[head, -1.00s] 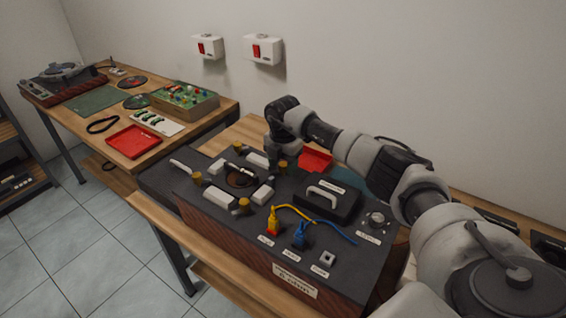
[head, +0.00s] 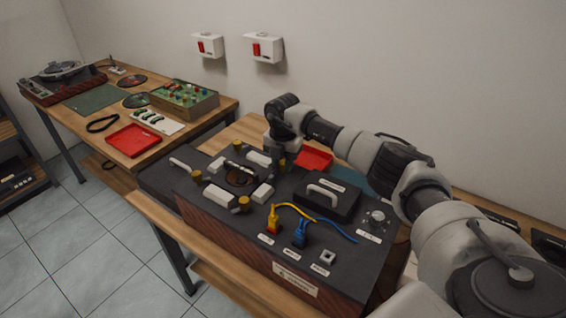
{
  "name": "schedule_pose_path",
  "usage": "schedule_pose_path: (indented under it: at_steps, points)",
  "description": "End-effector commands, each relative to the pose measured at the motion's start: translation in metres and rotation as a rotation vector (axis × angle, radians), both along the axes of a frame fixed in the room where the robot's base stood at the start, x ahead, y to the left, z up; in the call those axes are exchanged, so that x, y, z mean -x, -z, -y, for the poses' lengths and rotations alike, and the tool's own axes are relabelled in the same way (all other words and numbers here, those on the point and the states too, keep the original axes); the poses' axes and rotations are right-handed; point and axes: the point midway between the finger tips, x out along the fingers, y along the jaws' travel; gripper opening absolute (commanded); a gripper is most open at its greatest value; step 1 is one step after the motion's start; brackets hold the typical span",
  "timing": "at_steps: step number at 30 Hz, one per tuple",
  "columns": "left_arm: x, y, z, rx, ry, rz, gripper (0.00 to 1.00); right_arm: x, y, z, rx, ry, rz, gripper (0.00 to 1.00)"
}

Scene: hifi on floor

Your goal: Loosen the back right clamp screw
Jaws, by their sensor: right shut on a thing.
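The dark hi-fi unit (head: 330,262) sits on a wooden bench. Several brass clamp screws stand on its top around a round opening. The back right clamp screw (head: 282,164) is under my right gripper (head: 280,157), which points down from above and is shut on the screw. The fingertips are small and partly hidden by my own wrist. The back left screw (head: 237,147), front left screw (head: 197,177) and front right screw (head: 244,203) stand free. My left gripper is not in view.
A black cover with a handle (head: 326,195), yellow and blue plugged cables (head: 300,232) and a knob (head: 376,217) are on the unit's top. A red tray (head: 316,158) lies behind. A second bench (head: 190,130) stands at the left.

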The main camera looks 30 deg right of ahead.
Motion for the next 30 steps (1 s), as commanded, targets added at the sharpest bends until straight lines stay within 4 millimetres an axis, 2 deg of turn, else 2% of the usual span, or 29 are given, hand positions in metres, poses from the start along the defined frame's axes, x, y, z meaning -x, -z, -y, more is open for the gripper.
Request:
schedule_pose_path:
  at_steps: [30]
  points:
    - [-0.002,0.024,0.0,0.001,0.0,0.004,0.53,-0.001,0.0,0.0,0.001,-0.951,0.003,0.04]
